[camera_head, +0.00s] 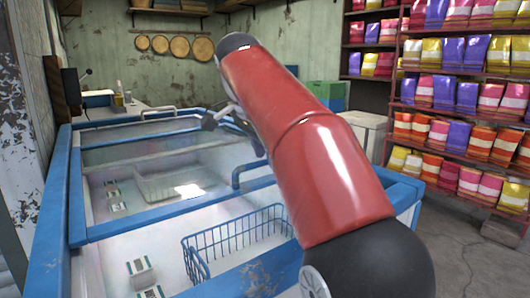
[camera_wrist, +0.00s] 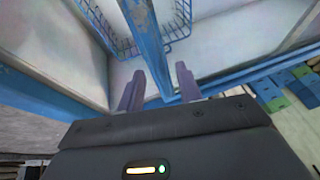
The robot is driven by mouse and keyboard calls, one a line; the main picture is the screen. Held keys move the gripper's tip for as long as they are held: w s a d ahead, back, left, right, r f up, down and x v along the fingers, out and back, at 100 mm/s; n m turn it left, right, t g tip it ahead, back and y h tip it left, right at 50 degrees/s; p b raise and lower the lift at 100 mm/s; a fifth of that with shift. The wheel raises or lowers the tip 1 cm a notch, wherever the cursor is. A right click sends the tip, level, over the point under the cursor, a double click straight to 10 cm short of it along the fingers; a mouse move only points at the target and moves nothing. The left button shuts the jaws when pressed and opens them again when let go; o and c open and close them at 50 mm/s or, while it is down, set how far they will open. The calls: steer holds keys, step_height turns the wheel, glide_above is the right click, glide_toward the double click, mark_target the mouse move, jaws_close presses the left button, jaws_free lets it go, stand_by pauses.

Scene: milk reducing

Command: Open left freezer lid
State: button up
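The chest freezer (camera_head: 75,205) has blue edges and a pale inside, and fills the left and middle of the head view. A glass lid panel (camera_head: 140,147) with a blue frame lies over its far part. My gripper is mostly hidden behind my red arm in the head view. In the wrist view my gripper (camera_wrist: 160,72) has two purple fingers apart. A blue bar (camera_wrist: 148,40) runs between them in the picture; contact cannot be told.
A wire basket (camera_head: 235,240) and small white-green cartons (camera_head: 140,270) are inside the freezer. Shelves of colourful bags (camera_head: 465,95) stand at the right. A white bin (camera_head: 365,130) and a green-blue box (camera_head: 325,92) stand behind my arm. Bare floor shows at lower right.

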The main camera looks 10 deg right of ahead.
mark_target(253, 175)
jaws_close()
stand_by(0.3)
steer(key=shift+w+a, duration=0.3)
steer(key=shift+w, duration=0.4)
steer(key=shift+w+a, duration=0.25)
steer(key=shift+w, duration=0.45)
steer(key=shift+w+a, duration=0.3)
steer(key=shift+w, duration=0.4)
jaws_free()
steer(key=shift+s, duration=0.1)
